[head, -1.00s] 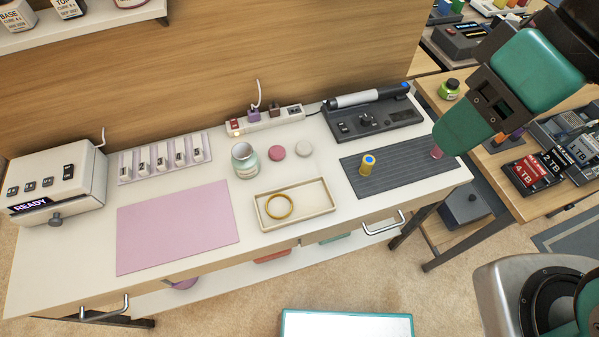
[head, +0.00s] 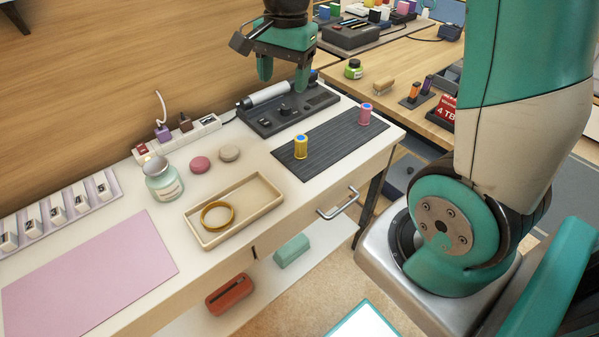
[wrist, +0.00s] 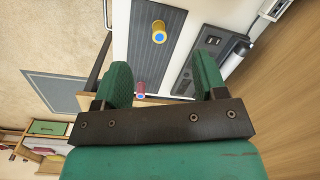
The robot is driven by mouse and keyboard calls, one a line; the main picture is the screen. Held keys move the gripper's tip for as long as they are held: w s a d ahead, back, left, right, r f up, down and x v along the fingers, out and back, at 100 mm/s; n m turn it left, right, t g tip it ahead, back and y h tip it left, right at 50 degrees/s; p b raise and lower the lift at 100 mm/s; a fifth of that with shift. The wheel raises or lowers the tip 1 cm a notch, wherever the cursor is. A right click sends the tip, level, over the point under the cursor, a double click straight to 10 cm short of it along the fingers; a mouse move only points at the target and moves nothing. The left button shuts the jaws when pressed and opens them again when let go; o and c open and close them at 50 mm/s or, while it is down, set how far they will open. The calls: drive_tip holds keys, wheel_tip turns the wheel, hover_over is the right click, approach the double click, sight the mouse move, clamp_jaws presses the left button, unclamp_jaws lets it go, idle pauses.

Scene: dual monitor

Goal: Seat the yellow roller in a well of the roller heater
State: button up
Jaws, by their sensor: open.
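The yellow roller (head: 301,147) stands upright on a dark ribbed mat (head: 325,142) and shows a blue-ringed top. In the wrist view the yellow roller (wrist: 159,33) lies beyond my fingertips, between their lines. My gripper (head: 284,76) is open and empty, above the grey console (head: 290,108) behind the mat. It also shows in the wrist view (wrist: 162,72), fingers apart. A pink roller (head: 365,114) stands at the mat's far right end. I cannot tell for sure which device is the roller heater; the console has a knob and dark recesses, and no well is clearly visible.
A glass jar (head: 163,182), pink and beige discs, and a tray (head: 254,216) holding a gold ring are left of the mat. A power strip (head: 180,138) lies behind. A pink sheet (head: 90,265) covers the left. A wooden table (head: 395,68) adjoins at right.

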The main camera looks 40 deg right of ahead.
drive_tip(key=w+d+f+m+b, duration=0.3)
drive_tip(key=d+f+m, duration=0.2)
drive_tip(key=d+f, duration=0.15)
approach(301, 148)
drive_tip(key=shift+h, duration=0.3)
drive_tip(key=f, duration=0.1)
drive_tip(key=w+f, duration=0.1)
drive_tip(key=f, duration=0.3)
drive_tip(key=shift+w+d+f+b, duration=0.1)
drive_tip(key=shift+w+f+b, duration=0.1)
drive_tip(key=shift+w+b, duration=0.1)
drive_tip(key=shift+d+f, duration=0.15)
drive_tip(key=shift+f, duration=2.95)
drive_tip(key=shift+c, duration=0.2)
drive_tip(key=c, duration=1)
